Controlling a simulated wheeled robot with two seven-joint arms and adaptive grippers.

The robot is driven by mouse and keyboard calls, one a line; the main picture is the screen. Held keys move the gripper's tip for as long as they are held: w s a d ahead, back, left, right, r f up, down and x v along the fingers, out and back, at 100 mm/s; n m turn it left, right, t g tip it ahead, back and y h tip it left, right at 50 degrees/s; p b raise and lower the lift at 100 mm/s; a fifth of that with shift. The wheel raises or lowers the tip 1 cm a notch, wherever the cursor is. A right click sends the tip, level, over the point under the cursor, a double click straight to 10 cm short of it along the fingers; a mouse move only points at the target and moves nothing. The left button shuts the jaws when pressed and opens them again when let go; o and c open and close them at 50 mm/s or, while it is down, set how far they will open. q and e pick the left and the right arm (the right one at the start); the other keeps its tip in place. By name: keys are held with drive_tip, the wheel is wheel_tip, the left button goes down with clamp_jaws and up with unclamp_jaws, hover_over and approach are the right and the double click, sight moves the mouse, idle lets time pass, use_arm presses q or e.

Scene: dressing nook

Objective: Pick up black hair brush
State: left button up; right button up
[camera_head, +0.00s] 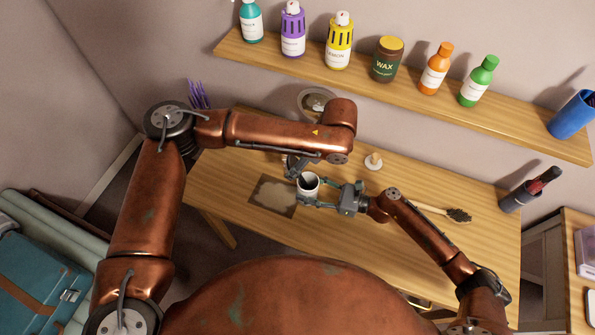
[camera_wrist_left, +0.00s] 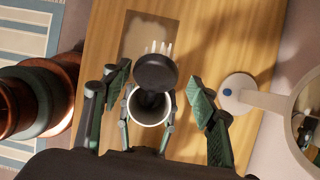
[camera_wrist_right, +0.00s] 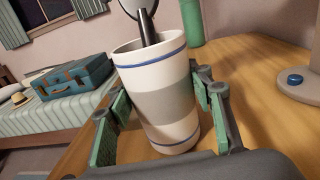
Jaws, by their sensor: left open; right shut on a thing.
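The black hair brush stands handle down in a white cup (camera_head: 313,191) with blue bands. Its round black head (camera_wrist_left: 155,72) with pale bristles shows in the left wrist view, and its dark handle (camera_wrist_right: 147,28) rises from the cup in the right wrist view. My right gripper (camera_head: 318,192) is shut on the cup from the side; its fingers also flank the cup in the right wrist view (camera_wrist_right: 163,115). My left gripper (camera_wrist_left: 158,85) is open above the cup, with a finger either side of the brush head and gaps between; my arm partly hides it in the head view.
The wooden table (camera_head: 385,240) holds a mat (camera_head: 272,195) left of the cup and a wooden brush (camera_head: 458,215) at right. A mirror stand's base (camera_wrist_left: 240,93) is beside my left gripper. A shelf (camera_head: 300,62) with several bottles runs along the wall.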

sight(301, 180)
use_arm(q)
drive_tip(key=x, duration=0.6)
drive_tip(key=shift+s+f, duration=0.2)
drive_tip(key=shift+f, duration=0.05)
drive_tip(key=shift+a, duration=0.15)
drive_tip(key=shift+c, duration=0.5)
drive_tip(key=c, duration=1.3)
drive_tip(key=shift+c, duration=0.4)
